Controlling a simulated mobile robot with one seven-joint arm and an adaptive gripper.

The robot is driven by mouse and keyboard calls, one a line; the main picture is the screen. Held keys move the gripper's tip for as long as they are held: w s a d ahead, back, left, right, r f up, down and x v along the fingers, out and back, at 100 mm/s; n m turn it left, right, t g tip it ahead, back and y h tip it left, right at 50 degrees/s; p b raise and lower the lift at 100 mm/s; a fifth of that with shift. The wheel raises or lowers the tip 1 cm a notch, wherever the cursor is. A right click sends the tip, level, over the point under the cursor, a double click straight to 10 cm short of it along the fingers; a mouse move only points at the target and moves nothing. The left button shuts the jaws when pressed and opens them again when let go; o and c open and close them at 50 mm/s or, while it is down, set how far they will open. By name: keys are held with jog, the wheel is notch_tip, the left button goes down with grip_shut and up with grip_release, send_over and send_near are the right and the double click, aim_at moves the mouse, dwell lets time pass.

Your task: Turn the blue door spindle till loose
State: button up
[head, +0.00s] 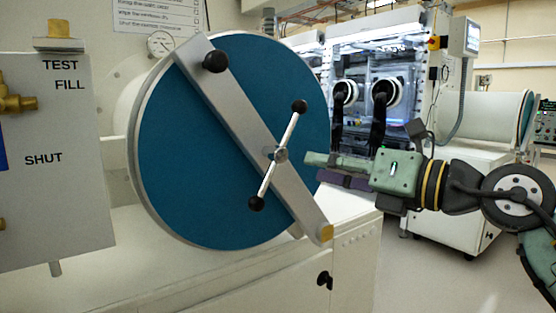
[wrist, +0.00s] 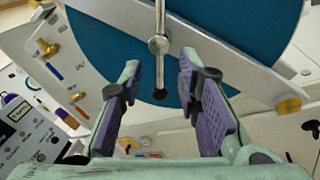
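The blue round door (head: 215,110) stands upright at the centre left in the head view, with a grey diagonal bar (head: 245,120) across it. The spindle (head: 280,155) sits on the bar; its thin silver cross handle has black ball ends and leans, upper end to the right. In the wrist view the spindle hub (wrist: 159,44) is ahead of the fingertips, and its handle runs nearly vertical. My gripper (head: 312,168) is just right of the hub in the head view. It is open, with green and purple fingers apart in the wrist view (wrist: 157,75) and nothing held between them.
A black knob (head: 215,61) is at the bar's upper end and a brass block (head: 326,233) at its lower end. A grey valve panel (head: 55,160) stands at left. A lit glovebox (head: 375,95) is behind. Open floor (head: 430,285) lies at lower right.

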aim_at(280, 157)
jog(key=p+x, duration=0.2)
jog(key=x, duration=0.8)
jog(key=shift+w+a, duration=0.2)
jog(key=shift+c, duration=0.5)
grip_shut()
